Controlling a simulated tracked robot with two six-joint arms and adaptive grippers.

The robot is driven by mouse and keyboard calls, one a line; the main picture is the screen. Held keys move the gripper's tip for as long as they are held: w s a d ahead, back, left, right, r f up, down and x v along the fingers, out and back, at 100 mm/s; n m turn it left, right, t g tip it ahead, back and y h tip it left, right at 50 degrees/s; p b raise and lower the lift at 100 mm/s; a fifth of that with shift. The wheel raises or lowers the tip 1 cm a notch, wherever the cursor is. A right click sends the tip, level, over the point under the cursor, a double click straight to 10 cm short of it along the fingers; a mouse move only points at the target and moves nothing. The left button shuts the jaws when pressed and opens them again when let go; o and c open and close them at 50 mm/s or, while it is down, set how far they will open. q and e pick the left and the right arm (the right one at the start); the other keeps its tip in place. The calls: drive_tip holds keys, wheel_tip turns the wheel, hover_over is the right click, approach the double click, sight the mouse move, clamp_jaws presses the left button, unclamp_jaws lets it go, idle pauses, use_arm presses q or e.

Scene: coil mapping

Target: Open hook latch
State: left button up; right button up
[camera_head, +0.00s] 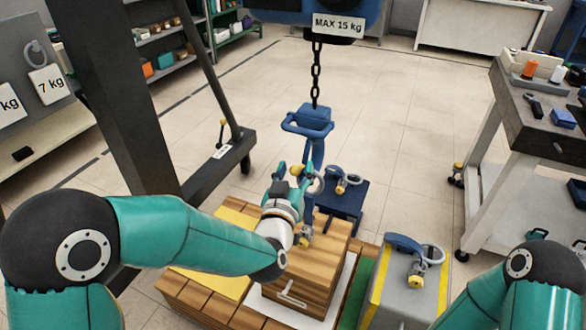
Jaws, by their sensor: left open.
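A blue hook block (313,116) hangs on a dark chain from the hoist, with a blue loop-shaped handle on its near side. The blue hook (317,152) hangs below it, and its lower part is partly hidden by my left gripper. A separate latch part cannot be made out clearly. My left gripper (300,179) is open at the lower part of the hook, just above a wooden crate; whether it touches the hook cannot be told. My right arm shows only at the lower right edge, and its gripper is out of the picture.
The wooden crate (318,262) stands on a pallet (192,291) with yellow, white and green areas. A blue weight (345,210) is behind it and a grey, yellow-striped weight (405,290) to its right, both with shackles. A dark hoist frame (139,100) stands left; a workbench (520,125) stands right.

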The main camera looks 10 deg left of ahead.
use_arm(q)
drive_tip(key=shift+w, duration=0.2)
drive_tip(key=shift+c, duration=0.2)
clamp_jaws()
drive_tip(key=shift+a, duration=0.1)
drive_tip(key=shift+r, duration=0.1)
